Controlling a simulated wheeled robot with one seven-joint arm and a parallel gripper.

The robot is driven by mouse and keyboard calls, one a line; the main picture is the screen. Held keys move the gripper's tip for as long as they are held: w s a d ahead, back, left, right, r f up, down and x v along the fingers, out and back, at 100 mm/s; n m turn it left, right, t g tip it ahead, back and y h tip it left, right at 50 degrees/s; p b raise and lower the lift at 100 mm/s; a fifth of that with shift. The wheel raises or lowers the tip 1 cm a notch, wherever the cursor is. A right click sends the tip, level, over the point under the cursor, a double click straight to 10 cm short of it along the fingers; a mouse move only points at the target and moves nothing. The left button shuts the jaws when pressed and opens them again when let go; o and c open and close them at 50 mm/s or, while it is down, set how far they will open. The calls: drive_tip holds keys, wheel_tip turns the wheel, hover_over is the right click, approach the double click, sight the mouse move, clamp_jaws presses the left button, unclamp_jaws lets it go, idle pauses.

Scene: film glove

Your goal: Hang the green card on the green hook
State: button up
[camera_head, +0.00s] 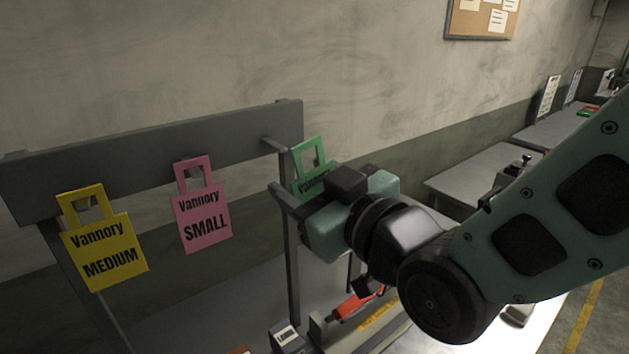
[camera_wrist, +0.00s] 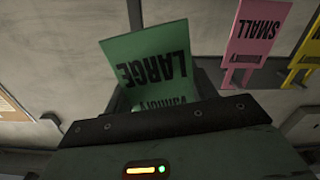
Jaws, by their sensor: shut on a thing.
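The green card (camera_head: 313,177) has a handle with an opening at its top and stands roughly upright at the right end of the grey rail (camera_head: 150,152). My gripper (camera_head: 300,207) is shut on the card's lower part and hides much of it. In the wrist view the green card (camera_wrist: 150,62) reads "LARGE" upside down and sticks out beyond the jaw. A grey hook (camera_head: 275,144) juts from the rail's right end, just left of the card's handle. I cannot tell whether the handle is around it. No green colour shows on this hook.
A yellow "MEDIUM" card (camera_head: 103,250) and a pink "SMALL" card (camera_head: 202,218) hang on the rail to the left. A grey post (camera_head: 291,260) stands below the rail's right end. A bench with a red tool (camera_head: 352,305) and boxes lies below.

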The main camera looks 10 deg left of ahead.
drive_tip(key=x, duration=0.4)
drive_tip(key=f+x, duration=0.1)
drive_tip(key=x, duration=0.1)
idle(0.7)
drive_tip(key=shift+a+f, duration=0.1)
idle(0.8)
